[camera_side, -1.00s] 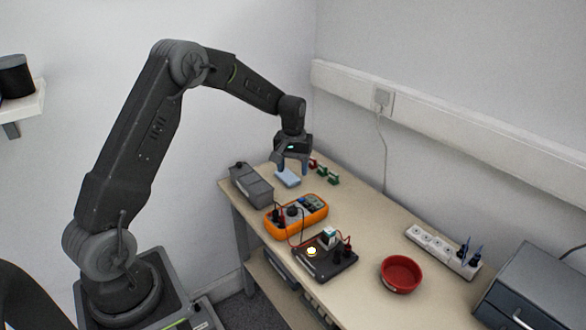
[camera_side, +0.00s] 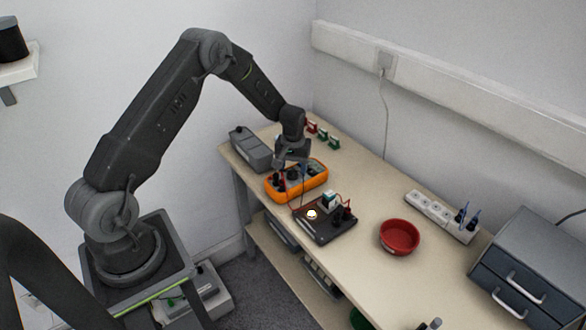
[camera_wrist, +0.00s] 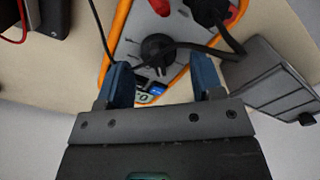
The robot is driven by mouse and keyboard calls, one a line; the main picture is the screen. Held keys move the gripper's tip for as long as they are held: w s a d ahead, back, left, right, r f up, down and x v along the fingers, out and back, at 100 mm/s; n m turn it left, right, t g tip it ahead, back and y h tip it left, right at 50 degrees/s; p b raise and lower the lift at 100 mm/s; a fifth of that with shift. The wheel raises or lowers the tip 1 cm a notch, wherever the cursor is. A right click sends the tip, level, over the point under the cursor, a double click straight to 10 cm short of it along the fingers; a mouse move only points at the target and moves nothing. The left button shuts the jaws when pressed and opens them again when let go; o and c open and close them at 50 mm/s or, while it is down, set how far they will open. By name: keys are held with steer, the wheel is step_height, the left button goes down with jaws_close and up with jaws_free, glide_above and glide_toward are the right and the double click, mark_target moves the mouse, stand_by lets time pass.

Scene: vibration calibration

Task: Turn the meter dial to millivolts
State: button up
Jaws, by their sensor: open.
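The orange-edged meter (camera_side: 318,184) lies on the bench with its grey face up; it also shows in the wrist view (camera_wrist: 127,38). Its black dial (camera_wrist: 158,50) sits in the middle of the face. My gripper (camera_side: 291,165) is low over the meter and hides part of it. In the wrist view my gripper (camera_wrist: 163,76) is open, its blue fingers apart to the left and right of the dial. Whether the fingertips touch the face cannot be told. Dark leads are plugged into the meter. The dial's setting is not readable.
A black box with a lit round spot (camera_side: 311,215) stands close in front of the meter. A grey box (camera_side: 250,150) is to its left. A red bowl (camera_side: 399,237), a power strip (camera_side: 440,215) and a grey drawer unit (camera_side: 530,270) are to the right.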

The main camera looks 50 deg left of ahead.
steer(key=shift+f, duration=0.45)
steer(key=c, duration=0.9)
steer(key=m, duration=0.4)
steer(key=shift+d, duration=0.1)
steer(key=shift+w+d+m, duration=0.1)
steer(key=shift+m, duration=1.7)
